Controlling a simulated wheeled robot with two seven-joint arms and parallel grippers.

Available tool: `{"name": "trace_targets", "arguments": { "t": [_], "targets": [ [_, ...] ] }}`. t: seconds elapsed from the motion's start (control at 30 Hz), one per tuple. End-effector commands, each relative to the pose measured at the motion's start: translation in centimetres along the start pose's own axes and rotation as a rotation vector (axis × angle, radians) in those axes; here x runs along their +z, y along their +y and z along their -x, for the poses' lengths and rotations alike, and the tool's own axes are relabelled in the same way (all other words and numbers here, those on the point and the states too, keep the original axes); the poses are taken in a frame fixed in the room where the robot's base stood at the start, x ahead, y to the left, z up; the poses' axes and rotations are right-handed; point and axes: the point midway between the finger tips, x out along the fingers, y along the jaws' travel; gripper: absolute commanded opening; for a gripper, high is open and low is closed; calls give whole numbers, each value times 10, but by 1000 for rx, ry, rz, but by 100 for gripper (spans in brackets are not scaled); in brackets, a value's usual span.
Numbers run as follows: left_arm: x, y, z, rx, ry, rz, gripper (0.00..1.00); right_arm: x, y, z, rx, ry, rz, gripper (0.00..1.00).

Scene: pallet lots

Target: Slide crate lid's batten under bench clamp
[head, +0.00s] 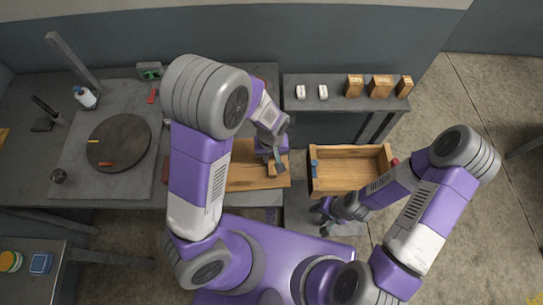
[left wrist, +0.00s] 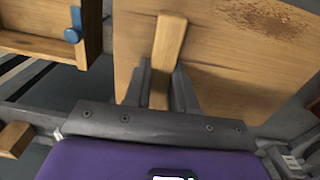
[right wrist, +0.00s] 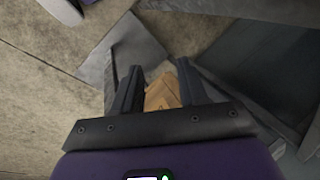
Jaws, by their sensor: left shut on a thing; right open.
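The crate lid (head: 245,178) is a flat wooden board lying on the bench. Its batten (left wrist: 170,38) is a raised wooden strip, which shows in the left wrist view between my left fingers. My left gripper (head: 277,160) is shut on the batten at the lid's right end. The open wooden crate (head: 350,168) stands to the right of the lid, with a blue fitting (left wrist: 72,34) on its wall. My right gripper (head: 328,207) is open just below the crate's near left corner. I cannot make out the bench clamp; my left arm covers part of the bench.
A round dark disc (head: 118,142) with small tools lies on the bench at left. A shelf (head: 338,105) behind the crate carries several wooden blocks and two white items.

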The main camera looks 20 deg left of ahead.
Motion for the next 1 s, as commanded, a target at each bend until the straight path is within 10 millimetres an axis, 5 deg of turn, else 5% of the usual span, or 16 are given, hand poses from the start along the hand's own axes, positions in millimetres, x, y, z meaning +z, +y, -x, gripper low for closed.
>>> {"name": "trace_targets", "arguments": {
  "t": [0.5,0.53,0.7,1.0],
  "targets": [
    [-12,-1,0,3,5,2,0,0,0,0,0,0,0,43],
    [-12,-1,0,3,5,2,30,0,0,0,0,0,0,43],
    [-11,-2,0,1,3,2,55,0,0,0,0,0,0,43],
    [-10,-2,2,1,1,1,55,0,0,1,0,0,0,43]
  ]
}}
